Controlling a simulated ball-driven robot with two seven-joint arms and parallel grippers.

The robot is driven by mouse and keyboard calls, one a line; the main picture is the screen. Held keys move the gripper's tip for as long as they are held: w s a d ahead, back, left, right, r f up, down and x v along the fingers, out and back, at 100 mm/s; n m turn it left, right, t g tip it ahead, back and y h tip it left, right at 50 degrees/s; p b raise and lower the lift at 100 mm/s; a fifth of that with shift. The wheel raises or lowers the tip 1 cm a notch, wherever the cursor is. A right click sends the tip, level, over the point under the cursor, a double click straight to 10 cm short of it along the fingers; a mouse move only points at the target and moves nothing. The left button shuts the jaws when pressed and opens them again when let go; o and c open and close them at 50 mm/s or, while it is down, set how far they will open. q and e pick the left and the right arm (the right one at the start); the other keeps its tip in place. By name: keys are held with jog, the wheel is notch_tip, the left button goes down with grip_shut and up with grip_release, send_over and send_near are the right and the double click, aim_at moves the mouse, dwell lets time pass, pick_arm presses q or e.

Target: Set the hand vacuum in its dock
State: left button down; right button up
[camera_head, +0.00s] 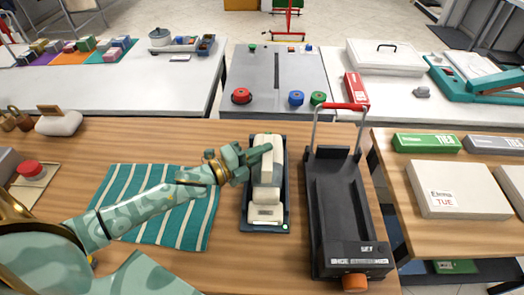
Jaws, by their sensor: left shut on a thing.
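The cream hand vacuum (267,196) lies lengthwise within the dark blue dock (249,226) on the wooden table. A small green light shows at the dock's near right corner. My left gripper (260,155) comes in from the left and is shut on the upper part of the vacuum. The gripper hides part of the vacuum there, and I cannot tell whether the vacuum is fully seated. My right gripper is out of view.
A black device (338,205) with a red-topped handle stands close right of the dock. A striped teal cloth (190,225) lies left, under my left arm. A red button box (32,172) is at far left. A white box (458,188) sits on the right table.

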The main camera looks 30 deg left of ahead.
pick_arm(q)
jog(key=shift+r, duration=0.15)
jog(key=c, duration=1.4)
grip_release()
jog(key=shift+o, duration=0.2)
jog(key=p+v, duration=0.1)
jog(key=v, duration=1.5)
jog(key=shift+s+a, duration=0.15)
jog(key=shift+s, duration=0.1)
